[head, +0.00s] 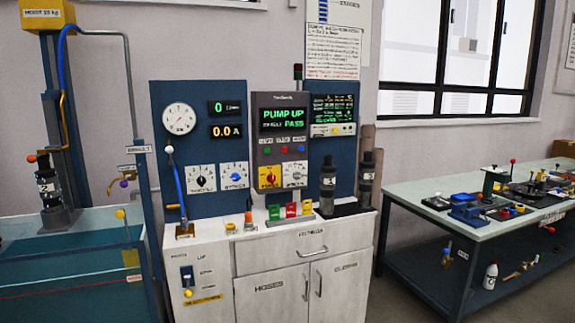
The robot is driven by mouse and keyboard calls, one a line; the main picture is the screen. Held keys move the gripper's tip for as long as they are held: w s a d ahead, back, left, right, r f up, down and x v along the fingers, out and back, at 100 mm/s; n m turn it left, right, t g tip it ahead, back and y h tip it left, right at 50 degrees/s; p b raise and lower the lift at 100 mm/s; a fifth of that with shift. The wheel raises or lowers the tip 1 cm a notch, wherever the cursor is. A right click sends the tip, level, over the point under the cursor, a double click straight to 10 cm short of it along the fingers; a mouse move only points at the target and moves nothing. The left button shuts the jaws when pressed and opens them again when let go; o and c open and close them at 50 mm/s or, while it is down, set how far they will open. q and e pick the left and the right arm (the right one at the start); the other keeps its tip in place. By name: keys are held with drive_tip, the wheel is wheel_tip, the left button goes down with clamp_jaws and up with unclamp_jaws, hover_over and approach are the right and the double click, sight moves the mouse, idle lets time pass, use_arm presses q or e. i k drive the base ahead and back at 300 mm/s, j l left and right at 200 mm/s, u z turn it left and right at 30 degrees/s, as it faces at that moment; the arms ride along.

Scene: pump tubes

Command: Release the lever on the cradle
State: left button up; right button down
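A dark upright pump (48,188) with a white label reading 2 stands at the left, above the edge of the water tank. A grey stand (62,219), which looks like the cradle, is at its foot. A lever with an orange-red knob (31,158) sticks out to the left near the top of the pump. At this size I cannot tell whether this lever is the cradle's or whether it is latched. Neither of my grippers is in view.
The tank (75,280) holds teal water, with a yellow hoist (46,15) above. A white cabinet (285,250) with a control panel (283,125) stands in the middle, two dark cylinders on its top. A workbench (470,215) with tools is at the right.

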sight(42, 154)
drive_tip(key=i+j, duration=0.3)
drive_tip(key=j, duration=0.2)
drive_tip(key=i+j, duration=0.3)
drive_tip(key=j, duration=0.15)
drive_tip(key=i+j, duration=0.3)
drive_tip(key=j, duration=0.2)
drive_tip(key=i+j, duration=0.35)
drive_tip(key=j, duration=0.15)
drive_tip(key=i+j, duration=0.3)
drive_tip(key=j, duration=0.15)
